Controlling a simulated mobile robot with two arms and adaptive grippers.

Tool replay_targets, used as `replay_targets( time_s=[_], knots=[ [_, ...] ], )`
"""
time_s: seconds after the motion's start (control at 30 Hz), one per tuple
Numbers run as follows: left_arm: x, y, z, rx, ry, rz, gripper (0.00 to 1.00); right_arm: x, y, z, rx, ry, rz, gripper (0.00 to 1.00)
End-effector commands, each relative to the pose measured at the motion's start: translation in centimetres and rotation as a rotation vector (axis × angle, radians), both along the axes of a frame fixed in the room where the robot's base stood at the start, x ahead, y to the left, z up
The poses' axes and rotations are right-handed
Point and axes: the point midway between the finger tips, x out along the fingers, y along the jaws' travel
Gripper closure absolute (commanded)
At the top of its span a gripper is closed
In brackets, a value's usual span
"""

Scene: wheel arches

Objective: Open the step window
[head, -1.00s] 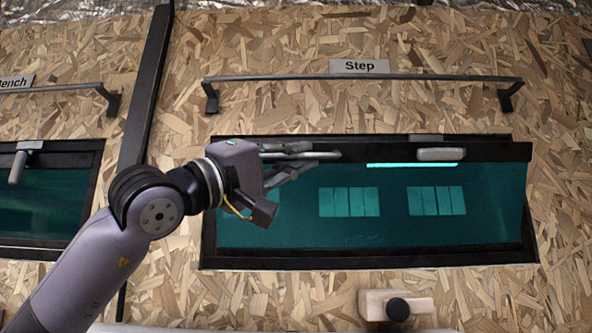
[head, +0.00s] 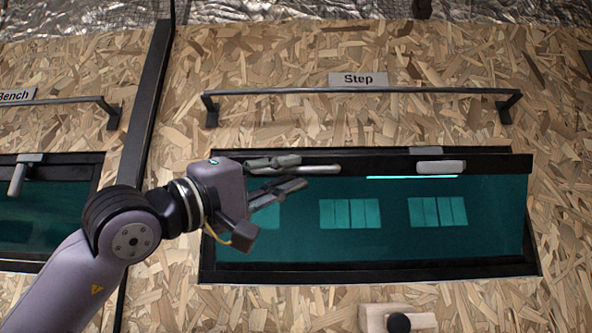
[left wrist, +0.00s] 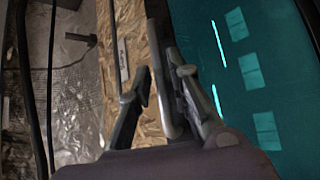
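The step window (head: 390,271), a teal pane in a black frame, sits below the "Step" sign (head: 358,79). Its pane stands a little out from the frame along the top. A grey handle (head: 440,167) is on its upper right edge. Another grey bar (head: 325,169), apparently the left handle, is at the upper left. My left gripper (head: 299,175) is at that bar with its fingers apart. In the left wrist view, the bar (left wrist: 162,70) lies between the two open fingers (left wrist: 160,80); contact is unclear. My right gripper is out of view.
A grey rail (head: 360,91) runs above the window. A black post (head: 150,110) stands left of it, with the bench window (head: 50,210) beyond. A wooden block with a black knob (head: 398,320) is below the window.

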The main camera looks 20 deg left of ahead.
Motion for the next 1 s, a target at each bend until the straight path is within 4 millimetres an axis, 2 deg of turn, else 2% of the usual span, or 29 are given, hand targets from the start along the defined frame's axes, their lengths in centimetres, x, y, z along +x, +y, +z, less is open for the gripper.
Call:
replay_targets(
  time_s=[0.2,0.43,0.6,1.0],
  knots=[
    [-3.5,2.7,-2.2,-0.001,0.0,0.003,0.82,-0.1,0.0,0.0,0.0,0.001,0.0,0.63],
    [-6.1,4.5,-3.7,0.0,-0.001,0.001,0.82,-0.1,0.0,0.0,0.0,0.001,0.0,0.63],
    [-6.8,4.9,-4.1,0.0,-0.001,0.0,0.82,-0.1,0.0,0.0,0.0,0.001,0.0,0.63],
    [-6.9,4.9,-4.1,0.0,-0.001,-0.001,0.82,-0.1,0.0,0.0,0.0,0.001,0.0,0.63]
  ],
)
